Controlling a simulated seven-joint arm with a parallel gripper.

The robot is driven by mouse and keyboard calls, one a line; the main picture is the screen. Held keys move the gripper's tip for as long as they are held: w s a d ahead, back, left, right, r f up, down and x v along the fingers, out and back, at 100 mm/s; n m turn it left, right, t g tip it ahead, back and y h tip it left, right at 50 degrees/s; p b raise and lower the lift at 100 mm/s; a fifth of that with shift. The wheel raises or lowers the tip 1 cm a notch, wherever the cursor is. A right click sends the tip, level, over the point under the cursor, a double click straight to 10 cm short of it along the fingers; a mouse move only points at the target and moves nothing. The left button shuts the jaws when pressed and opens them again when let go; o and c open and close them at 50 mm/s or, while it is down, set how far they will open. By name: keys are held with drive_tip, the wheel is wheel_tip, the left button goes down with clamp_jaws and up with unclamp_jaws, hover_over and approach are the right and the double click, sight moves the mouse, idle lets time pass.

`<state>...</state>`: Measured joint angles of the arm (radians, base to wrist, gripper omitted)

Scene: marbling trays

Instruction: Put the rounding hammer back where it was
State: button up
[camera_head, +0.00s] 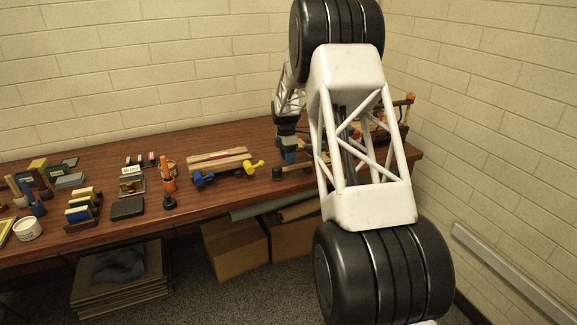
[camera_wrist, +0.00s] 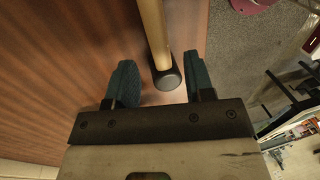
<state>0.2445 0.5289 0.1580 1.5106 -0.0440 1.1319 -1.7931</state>
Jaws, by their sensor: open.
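A hammer with a pale wooden handle and a dark head (camera_head: 278,173) lies near the front edge of the table, its handle pointing right. In the wrist view, a wooden handle (camera_wrist: 153,28) ending in a dark round piece (camera_wrist: 167,79) shows between my fingers; I take it to be the hammer. My gripper (camera_wrist: 160,66) is open, one teal finger on each side, with a gap on both sides. In the head view my gripper (camera_head: 289,153) points down just above the hammer. My arm hides part of the table to the right of it.
A wooden rack (camera_head: 402,105) with tools stands at the right end, partly behind my arm. Left of the hammer lie wooden strips (camera_head: 219,160), a blue-ended tool (camera_head: 204,179) and a yellow-ended one (camera_head: 256,167). Cardboard boxes (camera_head: 236,248) stand below the table. Bare tabletop shows behind.

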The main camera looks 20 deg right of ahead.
wheel_tip(320, 180, up, 7)
drive_tip(key=w, duration=0.1)
drive_tip(key=shift+w, duration=0.15)
idle(0.6)
drive_tip(key=shift+r, duration=0.1)
drive_tip(key=s+a+r+m+t, duration=0.1)
drive_tip(key=s+a+r+m, duration=0.2)
drive_tip(key=s+a+r, duration=0.5)
drive_tip(key=s+a+r+m+t, duration=0.1)
drive_tip(key=s+a+r+m, duration=0.15)
drive_tip(key=s, duration=0.85)
drive_tip(key=s+a+r+m, duration=0.45)
drive_tip(key=s+r, duration=0.25)
drive_tip(key=s, duration=0.3)
drive_tip(key=s+a+f+m+t, duration=0.1)
drive_tip(key=s+a+m, duration=0.1)
drive_tip(key=s, duration=0.8)
drive_tip(key=s+a+f+m+t, duration=0.1)
drive_tip(key=s+a+f+m, duration=0.1)
drive_tip(key=s, duration=0.9)
drive_tip(key=s+a+f+m, duration=0.2)
drive_tip(key=s+a+m, duration=0.1)
drive_tip(key=s, duration=0.8)
drive_tip(key=shift+s+a+f+m+t, duration=0.15)
drive_tip(key=shift+a+m+t, duration=0.25)
drive_tip(key=shift+m, duration=0.2)
